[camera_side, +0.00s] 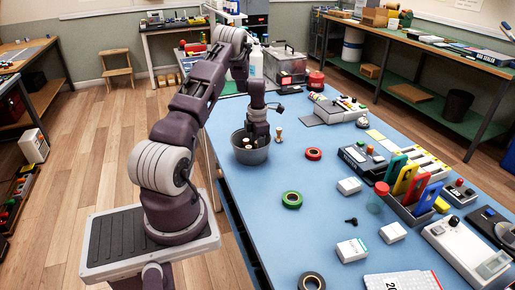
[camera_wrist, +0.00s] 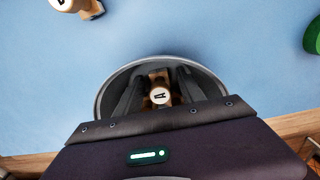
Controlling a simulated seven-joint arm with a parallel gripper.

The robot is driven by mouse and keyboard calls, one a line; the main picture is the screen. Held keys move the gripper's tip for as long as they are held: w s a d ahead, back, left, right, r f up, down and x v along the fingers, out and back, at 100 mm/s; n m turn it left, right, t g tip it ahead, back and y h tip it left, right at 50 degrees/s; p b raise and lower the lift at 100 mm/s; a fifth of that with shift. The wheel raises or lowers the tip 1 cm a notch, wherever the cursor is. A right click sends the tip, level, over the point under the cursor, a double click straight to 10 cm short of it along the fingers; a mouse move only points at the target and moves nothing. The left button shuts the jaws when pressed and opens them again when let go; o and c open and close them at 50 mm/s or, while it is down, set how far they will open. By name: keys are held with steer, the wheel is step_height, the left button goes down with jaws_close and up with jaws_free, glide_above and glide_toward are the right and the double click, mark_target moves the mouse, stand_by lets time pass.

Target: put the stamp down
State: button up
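A stamp with a round white top marked with a dark letter (camera_wrist: 160,95) is between my fingers in the wrist view. My gripper (camera_wrist: 163,80) looks shut on it, with a dark finger close on each side. The stamp and fingertips are inside the rim of a round grey bowl (camera_wrist: 103,92). In the side view, my gripper (camera_side: 258,138) points down into the bowl (camera_side: 250,156). Small wooden pieces (camera_side: 246,141) show in the bowl there; the fingers partly hide them. Whether the stamp touches the bowl's floor is hidden.
Another wooden stamp (camera_side: 279,135) stands on the blue table (camera_side: 325,205) just right of the bowl. Red tape (camera_side: 313,154) and green tape (camera_side: 292,200) lie further right and nearer.

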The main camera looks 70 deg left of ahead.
step_height(320, 180, up, 12)
steer(key=shift+f, duration=0.1)
steer(key=d+r+m+t, duration=0.2)
steer(key=d+r+m, duration=0.75)
steer(key=d, duration=0.35)
steer(key=d+r+m+t, duration=0.1)
steer(key=d+r+m, duration=0.7)
steer(key=d+r, duration=0.4)
steer(key=s+d+f+m+t, duration=0.1)
steer(key=s+d+m+t, duration=0.1)
steer(key=s+d+m, duration=1.4)
steer(key=shift+s+d+m+t, duration=0.2)
steer(key=shift+s+m+t, duration=0.15)
steer(key=shift+m, duration=0.9)
